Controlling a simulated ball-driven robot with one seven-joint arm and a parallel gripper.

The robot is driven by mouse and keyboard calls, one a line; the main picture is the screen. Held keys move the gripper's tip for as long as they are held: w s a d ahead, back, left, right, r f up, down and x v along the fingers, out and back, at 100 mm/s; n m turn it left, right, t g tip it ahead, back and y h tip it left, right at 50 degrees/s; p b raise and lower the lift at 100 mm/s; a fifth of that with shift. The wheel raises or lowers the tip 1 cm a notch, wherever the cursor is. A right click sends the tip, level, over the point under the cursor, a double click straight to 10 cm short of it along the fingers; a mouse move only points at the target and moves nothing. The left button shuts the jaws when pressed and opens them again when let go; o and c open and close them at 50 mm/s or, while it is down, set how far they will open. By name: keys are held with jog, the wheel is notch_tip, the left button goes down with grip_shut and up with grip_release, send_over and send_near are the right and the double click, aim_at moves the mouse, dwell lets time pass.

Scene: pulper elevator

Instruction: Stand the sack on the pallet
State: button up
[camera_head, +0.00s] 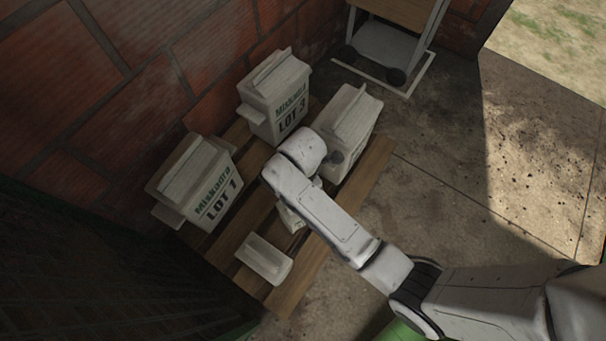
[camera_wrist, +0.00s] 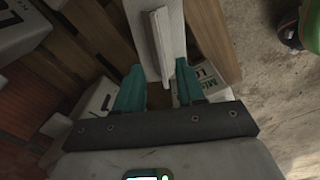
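The pallet (camera_head: 318,258) is wooden and slatted. In the wrist view, my gripper (camera_wrist: 160,85) has two teal fingers apart, on either side of a white sack (camera_wrist: 160,40) with a raised ridge. No grip shows. Its lower part is hidden.
A brick wall (camera_head: 130,85) stands behind the pallet. A wheeled white frame (camera_head: 385,50) stands at the back. The concrete floor (camera_head: 500,150) at the right is clear. A green object (camera_wrist: 310,25) is at the wrist view's right edge.

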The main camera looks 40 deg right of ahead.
notch_tip(320, 180, up, 6)
jog(key=p, duration=0.1)
jog(key=shift+r, duration=0.1)
jog(key=s+d+r+m, duration=0.2)
jog(key=s+d+m, duration=0.2)
jog(key=s+m, duration=0.4)
jog(key=s+d+r+m+t, duration=0.1)
jog(key=s+d+r+m, duration=0.2)
jog(key=s+m, duration=0.5)
jog(key=shift+s+d+r+m, duration=0.3)
jog(key=shift+s+d+m, duration=0.1)
jog(key=shift+m, duration=0.3)
